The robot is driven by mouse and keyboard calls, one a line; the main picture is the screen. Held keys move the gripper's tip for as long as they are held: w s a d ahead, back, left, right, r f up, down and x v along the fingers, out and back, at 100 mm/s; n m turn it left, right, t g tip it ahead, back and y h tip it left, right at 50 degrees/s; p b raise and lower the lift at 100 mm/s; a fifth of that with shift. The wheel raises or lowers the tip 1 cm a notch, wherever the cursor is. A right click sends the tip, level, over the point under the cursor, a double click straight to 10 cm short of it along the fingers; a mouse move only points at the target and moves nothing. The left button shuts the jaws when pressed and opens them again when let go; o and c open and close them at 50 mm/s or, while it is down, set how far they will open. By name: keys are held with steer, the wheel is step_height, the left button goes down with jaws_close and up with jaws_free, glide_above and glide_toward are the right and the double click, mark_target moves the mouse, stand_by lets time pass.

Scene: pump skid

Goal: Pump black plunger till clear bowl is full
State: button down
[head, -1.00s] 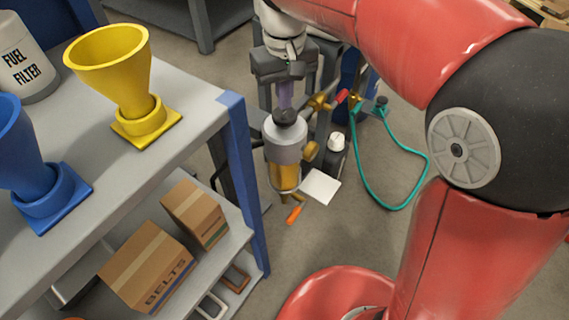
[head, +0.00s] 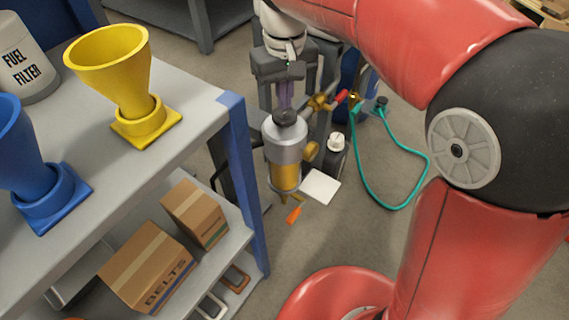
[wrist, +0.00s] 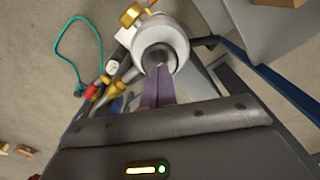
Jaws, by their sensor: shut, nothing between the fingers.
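The black plunger (head: 285,117) stands on top of the grey metal filter head (head: 284,136). Below the head, the clear bowl (head: 285,178) shows amber fluid over most of its visible height. My gripper (head: 285,104) is directly above the plunger, pointing down, with its purple fingers shut and empty. The fingertips look at or very near the plunger's top; I cannot tell whether they touch.
A shelf bench (head: 190,118) with a yellow funnel (head: 115,75) and a blue funnel (head: 35,180) stands at left. Brass valves with a red handle (head: 341,97) and a teal hose (head: 360,170) are right of the filter. A white pad (head: 321,187) lies near the bowl.

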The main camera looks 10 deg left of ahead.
mark_target(285, 113)
steer(key=shift+f, duration=0.15)
stand_by(0.4)
steer(key=shift+f+b, duration=1.05)
steer(key=shift+f, duration=0.55)
steer(key=shift+r, duration=0.1)
steer(key=shift+r+p, duration=1.65)
steer(key=shift+p, duration=0.1)
step_height(285, 113, up, 6)
steer(key=p, duration=0.5)
